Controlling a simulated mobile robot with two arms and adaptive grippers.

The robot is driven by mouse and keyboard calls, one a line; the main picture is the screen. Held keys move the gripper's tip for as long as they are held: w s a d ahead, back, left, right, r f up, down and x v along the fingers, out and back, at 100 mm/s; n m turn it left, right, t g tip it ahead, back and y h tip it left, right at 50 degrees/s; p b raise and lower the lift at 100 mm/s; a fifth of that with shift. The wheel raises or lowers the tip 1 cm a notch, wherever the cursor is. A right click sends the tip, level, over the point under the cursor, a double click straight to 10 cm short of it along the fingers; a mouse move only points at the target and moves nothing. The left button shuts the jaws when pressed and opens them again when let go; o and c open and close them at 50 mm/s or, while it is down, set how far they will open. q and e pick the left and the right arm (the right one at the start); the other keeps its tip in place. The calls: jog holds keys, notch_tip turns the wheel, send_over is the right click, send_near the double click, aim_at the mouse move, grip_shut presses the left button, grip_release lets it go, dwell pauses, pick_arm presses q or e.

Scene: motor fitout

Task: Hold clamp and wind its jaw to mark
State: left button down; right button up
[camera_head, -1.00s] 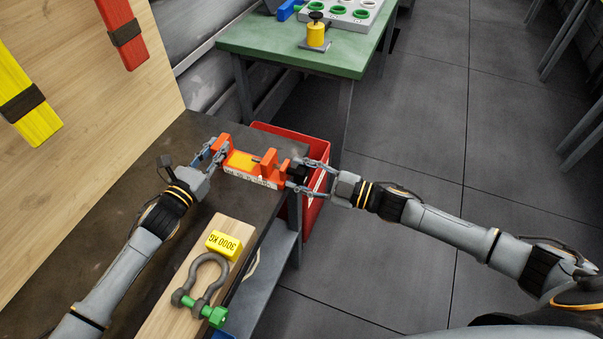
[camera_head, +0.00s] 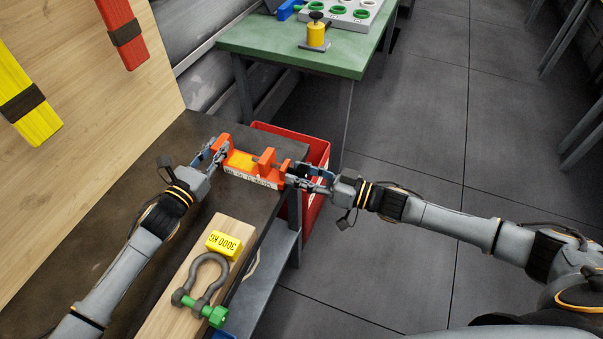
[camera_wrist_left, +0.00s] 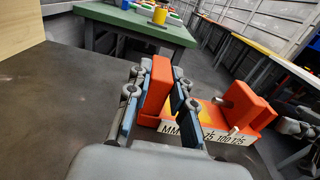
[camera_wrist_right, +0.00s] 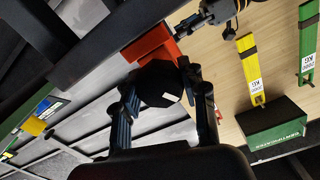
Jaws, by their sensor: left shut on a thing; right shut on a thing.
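The orange clamp (camera_head: 266,158) lies at the far end of the dark bench, with a white scale strip along its near side and a yellow patch on top. My left gripper (camera_head: 218,151) is shut on the clamp's fixed left end block, which stands between the fingers in the left wrist view (camera_wrist_left: 158,88). My right gripper (camera_head: 297,176) is shut at the clamp's right end. In the right wrist view it closes around a dark round knob (camera_wrist_right: 160,84) with a small white mark. The clamp's middle jaw stands apart from the left end block.
A wooden board (camera_head: 165,318) on the bench carries a grey shackle (camera_head: 205,275) with a green pin and a yellow 3000 KG block (camera_head: 224,244). A red bin (camera_head: 318,158) stands beside the bench end. A green table (camera_head: 290,50) is behind.

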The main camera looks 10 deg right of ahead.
jog(key=m, duration=0.5)
jog(key=shift+f+m, duration=0.1)
jog(key=shift+m, duration=0.2)
jog(key=shift+s, duration=0.1)
dwell(0.3)
jog(key=o, duration=1.2)
jog(key=shift+c, duration=0.2)
pick_arm(q)
jog(key=c, duration=1.1)
grip_release()
pick_arm(e)
jog(key=v, duration=1.1)
jog(key=shift+s+d, duration=0.2)
jog(key=shift+d, duration=0.15)
